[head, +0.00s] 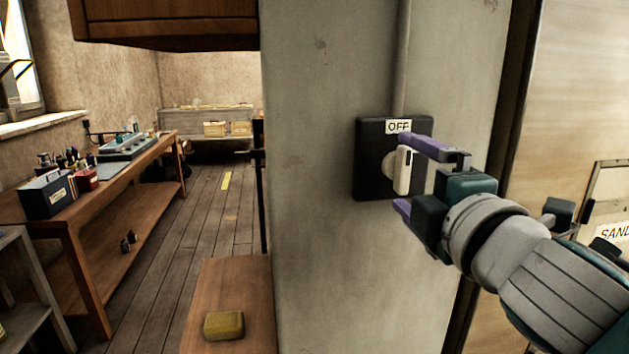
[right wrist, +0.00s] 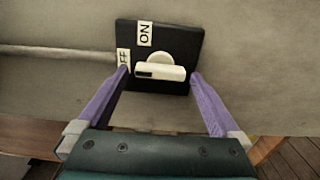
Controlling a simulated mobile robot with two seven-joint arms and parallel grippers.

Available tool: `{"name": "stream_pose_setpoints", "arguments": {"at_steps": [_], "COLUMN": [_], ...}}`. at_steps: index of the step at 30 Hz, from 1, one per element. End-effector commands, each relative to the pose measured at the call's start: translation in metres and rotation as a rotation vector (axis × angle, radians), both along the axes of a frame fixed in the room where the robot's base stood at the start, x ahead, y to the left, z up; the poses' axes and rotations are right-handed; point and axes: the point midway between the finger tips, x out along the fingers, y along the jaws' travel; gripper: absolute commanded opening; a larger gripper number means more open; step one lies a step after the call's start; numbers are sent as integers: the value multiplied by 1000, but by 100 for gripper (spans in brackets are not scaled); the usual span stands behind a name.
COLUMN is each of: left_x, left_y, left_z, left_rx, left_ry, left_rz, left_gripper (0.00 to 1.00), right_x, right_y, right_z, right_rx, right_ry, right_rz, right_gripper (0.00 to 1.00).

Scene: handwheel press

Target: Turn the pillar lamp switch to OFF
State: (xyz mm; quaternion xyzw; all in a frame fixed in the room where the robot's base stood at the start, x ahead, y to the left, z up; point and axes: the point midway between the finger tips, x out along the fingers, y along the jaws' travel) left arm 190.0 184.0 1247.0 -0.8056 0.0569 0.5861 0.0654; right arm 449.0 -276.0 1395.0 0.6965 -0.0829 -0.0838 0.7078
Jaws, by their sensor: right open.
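The lamp switch is a black square plate (head: 374,160) on the grey pillar (head: 335,240), with a white knob (head: 402,170). An OFF label (head: 398,127) is at its top. The knob's bar stands upright in the head view. In the right wrist view the bar (right wrist: 160,73) lies level, its dark-marked end toward the partly covered OFF label (right wrist: 124,60); the ON label (right wrist: 145,34) is above. My right gripper (head: 404,175) is open, its purple fingers beyond the bar's two ends; whether they touch it I cannot tell. My left gripper is not in view.
A conduit (head: 401,60) runs up the pillar from the plate. A yellow sponge-like block (head: 224,326) lies on a wooden surface at lower left. A workbench (head: 120,190) with boxes stands at the left. A pale panel (head: 575,100) is to the right.

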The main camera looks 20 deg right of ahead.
Motion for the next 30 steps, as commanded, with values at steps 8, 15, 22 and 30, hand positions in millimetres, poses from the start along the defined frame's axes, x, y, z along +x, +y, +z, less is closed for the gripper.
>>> {"name": "stream_pose_setpoints", "arguments": {"at_steps": [8,15,22,30], "left_x": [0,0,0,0], "left_y": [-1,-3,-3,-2], "left_z": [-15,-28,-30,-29], "left_rx": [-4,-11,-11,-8], "left_ry": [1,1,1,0], "left_rz": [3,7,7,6], "left_gripper": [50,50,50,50], "right_x": [-45,-82,-93,-92], "right_y": [11,20,22,22], "right_z": [-4,-4,-1,0], "right_rx": [1,-1,-1,-1], "right_ry": [3,2,1,1], "right_rz": [2,1,0,0], "right_gripper": [100,100,100,100]}}
